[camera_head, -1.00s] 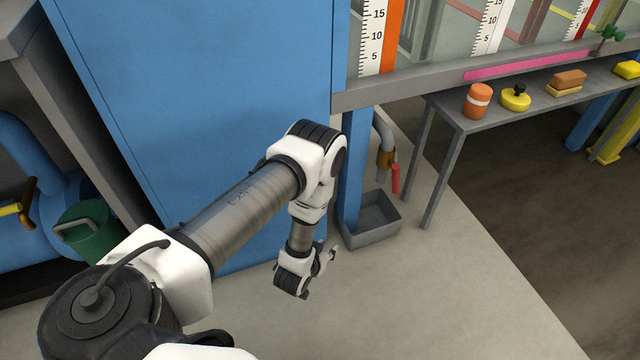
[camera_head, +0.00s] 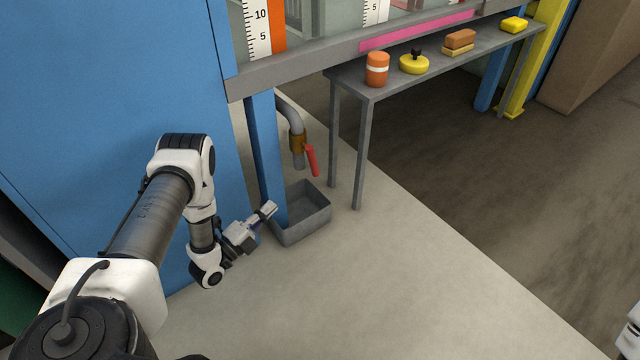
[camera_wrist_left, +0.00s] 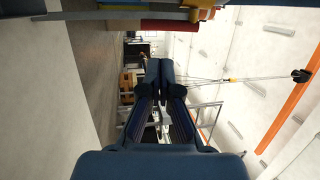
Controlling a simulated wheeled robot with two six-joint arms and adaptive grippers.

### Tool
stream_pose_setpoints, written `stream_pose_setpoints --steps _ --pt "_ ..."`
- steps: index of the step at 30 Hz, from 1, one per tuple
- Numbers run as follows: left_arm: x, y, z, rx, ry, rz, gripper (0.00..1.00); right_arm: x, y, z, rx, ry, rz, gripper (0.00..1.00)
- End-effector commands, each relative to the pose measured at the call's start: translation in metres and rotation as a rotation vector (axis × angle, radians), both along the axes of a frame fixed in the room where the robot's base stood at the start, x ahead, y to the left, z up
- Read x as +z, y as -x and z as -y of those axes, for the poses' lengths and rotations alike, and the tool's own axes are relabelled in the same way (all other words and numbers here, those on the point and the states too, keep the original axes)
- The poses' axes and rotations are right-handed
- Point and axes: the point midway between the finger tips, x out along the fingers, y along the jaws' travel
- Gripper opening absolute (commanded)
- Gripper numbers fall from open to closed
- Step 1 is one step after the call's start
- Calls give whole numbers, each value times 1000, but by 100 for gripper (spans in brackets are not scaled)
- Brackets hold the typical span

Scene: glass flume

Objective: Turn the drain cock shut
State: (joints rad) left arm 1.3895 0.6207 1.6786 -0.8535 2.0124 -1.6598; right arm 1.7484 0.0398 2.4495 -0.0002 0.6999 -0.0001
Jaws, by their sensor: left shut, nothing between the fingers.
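The drain cock (camera_head: 297,141) has a brass body on a grey pipe that bends down beside the blue post. Its red lever (camera_head: 312,160) hangs down, tilted slightly to the right. My left gripper (camera_head: 269,209) is below and left of the cock, apart from it, at the left edge of the grey catch tray in the picture. It points up and right. In the left wrist view its fingers (camera_wrist_left: 160,66) are together, with nothing held. I cannot make out the cock for certain in that view. My right gripper is not in view.
A grey catch tray (camera_head: 318,222) stands on the floor below the cock. The blue post (camera_head: 267,155) is left of the pipe. A grey bench (camera_head: 362,88) to the right holds an orange jar (camera_head: 377,69) and several other items. The floor in front is clear.

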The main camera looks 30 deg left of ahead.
Motion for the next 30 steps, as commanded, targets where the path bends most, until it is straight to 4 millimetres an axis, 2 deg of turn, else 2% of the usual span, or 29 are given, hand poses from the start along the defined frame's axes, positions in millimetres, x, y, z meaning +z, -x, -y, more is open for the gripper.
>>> stream_pose_setpoints --steps 5,9,11,21,25,30 --pt "10 -10 4 -9 -4 -5 0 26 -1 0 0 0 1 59" --pt "18 -24 10 -11 -1 -3 0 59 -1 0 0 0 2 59" --pt "5 -38 11 -6 2 1 0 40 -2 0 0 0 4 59" --pt "16 -109 24 -7 3 1 0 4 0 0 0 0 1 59" --pt "22 -127 28 -6 3 0 0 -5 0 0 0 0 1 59" --pt "26 -136 30 -5 3 -2 0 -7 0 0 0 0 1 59"
